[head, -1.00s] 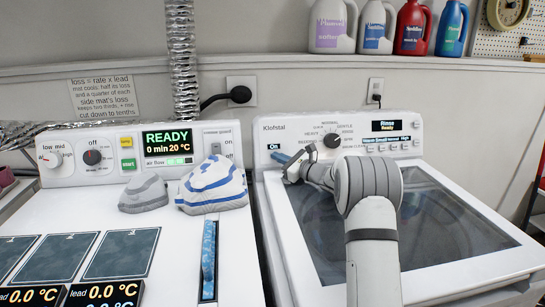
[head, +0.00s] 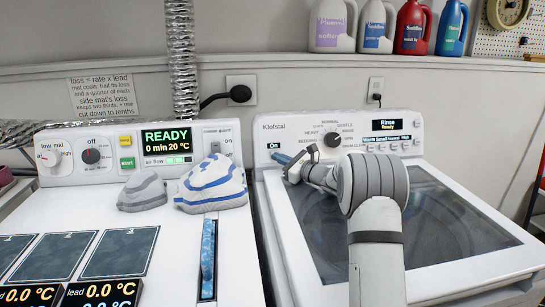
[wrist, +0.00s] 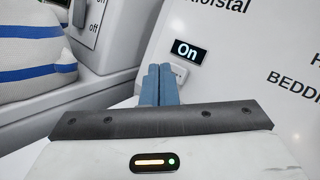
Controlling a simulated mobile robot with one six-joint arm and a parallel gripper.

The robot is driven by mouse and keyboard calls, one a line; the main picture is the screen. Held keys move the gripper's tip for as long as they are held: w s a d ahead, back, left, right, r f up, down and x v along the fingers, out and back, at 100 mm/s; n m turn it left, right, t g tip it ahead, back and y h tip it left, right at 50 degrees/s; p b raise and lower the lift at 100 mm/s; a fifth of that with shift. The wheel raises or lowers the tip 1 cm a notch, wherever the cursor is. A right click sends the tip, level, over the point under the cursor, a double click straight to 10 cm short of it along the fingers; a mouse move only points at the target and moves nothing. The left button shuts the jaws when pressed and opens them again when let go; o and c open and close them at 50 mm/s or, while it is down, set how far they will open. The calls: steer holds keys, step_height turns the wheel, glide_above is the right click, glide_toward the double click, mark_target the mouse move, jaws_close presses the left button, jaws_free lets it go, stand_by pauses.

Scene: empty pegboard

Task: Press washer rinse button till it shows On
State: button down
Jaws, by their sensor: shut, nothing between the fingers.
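The white washer (head: 290,122) stands at the right, with a control panel along its back. A small dark display reading "On" (head: 274,146) sits at the panel's left end; it also shows in the wrist view (wrist: 187,51). Just below it is a small pale button (wrist: 180,75), partly hidden by my fingers. My gripper (head: 280,158) is shut and empty, its blue fingertips (wrist: 159,72) beside the button and just below the display. I cannot tell whether the tips touch the button. A larger display (head: 391,125) on the right reads "Rinse Ready".
A dial (head: 333,140) and a row of small settings lie to the right of my gripper. A dryer panel (head: 110,150) reading "READY" is at the left. A blue-striped white bundle (head: 212,185) and a grey one (head: 142,192) lie on its top. Bottles stand on the shelf above.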

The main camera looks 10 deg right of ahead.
steer(key=shift+s+f, duration=0.15)
steer(key=shift+s+r+b, duration=0.25)
steer(key=shift+s, duration=0.45)
steer(key=shift+s+r+b, duration=0.3)
steer(key=shift+s, duration=0.45)
steer(key=shift+s+r+b, duration=0.25)
steer(key=shift+s, duration=0.45)
steer(key=shift+s+r, duration=0.1)
